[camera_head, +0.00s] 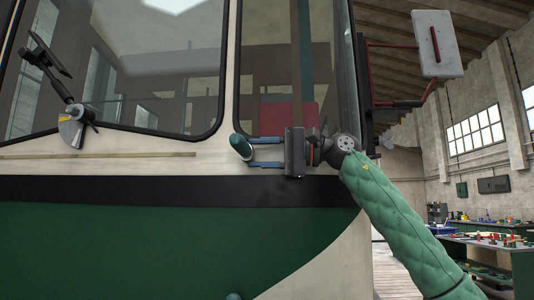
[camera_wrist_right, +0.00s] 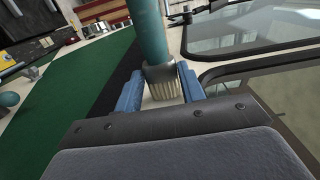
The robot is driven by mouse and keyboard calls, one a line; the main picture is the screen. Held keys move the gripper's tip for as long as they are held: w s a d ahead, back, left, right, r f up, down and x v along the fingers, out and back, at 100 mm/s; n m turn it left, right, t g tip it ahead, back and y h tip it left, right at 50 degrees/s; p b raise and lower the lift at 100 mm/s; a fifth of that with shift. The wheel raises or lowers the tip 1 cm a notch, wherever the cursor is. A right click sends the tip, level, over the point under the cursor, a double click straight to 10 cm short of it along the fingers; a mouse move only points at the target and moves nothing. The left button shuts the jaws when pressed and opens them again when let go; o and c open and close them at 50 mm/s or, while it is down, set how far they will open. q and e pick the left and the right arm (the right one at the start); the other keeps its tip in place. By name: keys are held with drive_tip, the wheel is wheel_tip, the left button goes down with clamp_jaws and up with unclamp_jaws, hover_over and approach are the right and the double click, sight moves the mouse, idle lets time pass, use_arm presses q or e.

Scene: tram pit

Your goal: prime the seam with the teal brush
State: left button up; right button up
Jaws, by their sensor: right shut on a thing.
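My right gripper (camera_head: 266,152) reaches in from the right in front of the tram's cream front panel, its blue fingers pointing left. It is shut on the teal brush (camera_head: 240,147), whose rounded handle end faces the head camera. In the right wrist view the brush (camera_wrist_right: 151,35) shows its teal handle, grey ferrule and pale bristles between the blue fingers (camera_wrist_right: 161,92). Whether the bristles touch the panel I cannot tell. A thin brownish strip, which looks like the seam (camera_head: 100,155), runs across the cream panel to the left of the gripper. My left gripper is out of view.
The windscreen (camera_head: 155,60) lies above the panel, with a black band (camera_head: 100,190) and green paintwork (camera_head: 120,240) below. A dark wiper-like fitting (camera_head: 72,115) stands out at the left. A mirror (camera_head: 437,45) hangs upper right. Workbenches (camera_head: 490,242) stand at the far right.

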sight(253, 154)
drive_tip(key=shift+a, duration=3.8)
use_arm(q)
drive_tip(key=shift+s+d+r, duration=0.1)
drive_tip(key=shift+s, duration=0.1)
